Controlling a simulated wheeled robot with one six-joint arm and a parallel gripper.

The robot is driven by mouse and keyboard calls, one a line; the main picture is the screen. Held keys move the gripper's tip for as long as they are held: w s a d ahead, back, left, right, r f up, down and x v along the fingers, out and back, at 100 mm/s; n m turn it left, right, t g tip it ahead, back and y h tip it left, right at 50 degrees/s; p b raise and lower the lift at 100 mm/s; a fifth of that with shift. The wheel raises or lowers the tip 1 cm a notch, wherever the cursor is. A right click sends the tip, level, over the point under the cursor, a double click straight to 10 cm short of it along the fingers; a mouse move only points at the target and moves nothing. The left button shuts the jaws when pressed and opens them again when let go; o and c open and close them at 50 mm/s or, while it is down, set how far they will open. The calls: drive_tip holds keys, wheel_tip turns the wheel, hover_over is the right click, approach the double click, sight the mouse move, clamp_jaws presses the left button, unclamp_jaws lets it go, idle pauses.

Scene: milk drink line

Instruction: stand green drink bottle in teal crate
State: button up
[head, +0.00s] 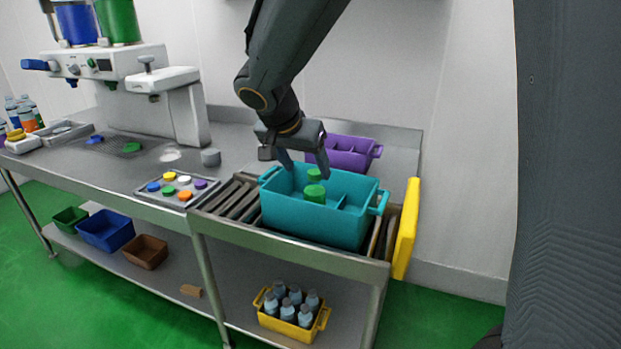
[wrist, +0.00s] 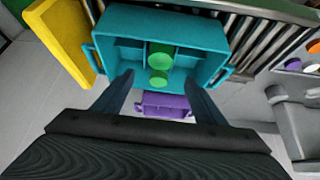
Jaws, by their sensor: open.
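The teal crate (head: 318,221) sits on the roller section at the right end of the bench. It also shows in the wrist view (wrist: 205,25). In the wrist view nothing is held between the fingers (wrist: 159,92).
A purple crate (head: 346,155) stands behind the teal one. A yellow panel (head: 406,230) rises at the bench's right end. A tray of coloured caps (head: 176,190) lies to the left. A yellow crate of bottles (head: 323,318) is on the lower shelf.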

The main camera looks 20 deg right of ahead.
drive_tip(key=s+d+f+n+g+y, duration=0.2)
drive_tip(key=s+f+n, duration=0.2)
drive_tip(key=s+f, duration=0.3)
drive_tip(key=s+d+f+n+g+y, duration=0.2)
drive_tip(key=s+f+n, duration=0.2)
drive_tip(key=s, duration=0.9)
wheel_tip(320, 180, down, 3)
drive_tip(key=shift+s+r, duration=0.15)
drive_tip(key=shift+d, duration=0.1)
